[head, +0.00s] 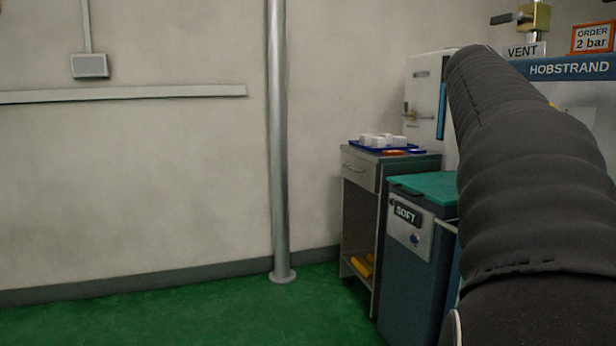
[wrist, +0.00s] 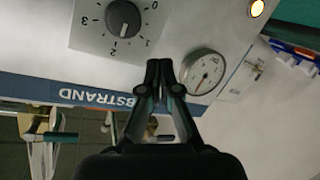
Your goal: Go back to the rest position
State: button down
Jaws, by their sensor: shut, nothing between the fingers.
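My gripper (wrist: 159,68) shows in the wrist view with its two fingertips together and nothing between them. It is in front of a grey panel upside down in the picture, with a black rotary knob (wrist: 123,19), a round gauge (wrist: 203,72) and a lit round lamp (wrist: 257,8). I cannot tell whether the fingertips touch the panel. In the head view my dark sleeved arm covers much of the right side and hides my gripper. The Hobstrand machine (head: 570,68) stands behind the arm, with a "VENT" label and an "ORDER 2 bar" sign (head: 592,38).
A blue cabinet marked "SOFT" (head: 407,285) with a green top stands beside my arm. Left of it is a grey cart (head: 358,172) with a blue tray (head: 372,149) of white blocks. A metal pole (head: 279,150) rises from the green floor. The floor at the left is clear.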

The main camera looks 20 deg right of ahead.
jog(key=a+f+n+t+y+p, duration=0.2)
jog(key=a+f+n+y+p, duration=0.5)
jog(key=a+f, duration=1.65)
jog(key=s+a+f+n+y+p, duration=0.1)
jog(key=s+a+f+y, duration=0.1)
jog(key=a, duration=0.5)
jog(key=s+a+f+n+y, duration=0.1)
jog(key=s+a+f+y, duration=0.2)
jog(key=a, duration=0.4)
jog(key=s+a+f+n+y+p, duration=0.1)
jog(key=s+a+f+y, duration=0.1)
jog(key=s+a, duration=0.3)
jog(key=shift+a+f+y+p, duration=0.25)
jog(key=shift+a+y+p, duration=0.1)
jog(key=shift+a, duration=0.85)
jog(key=shift+s+d, duration=0.1)
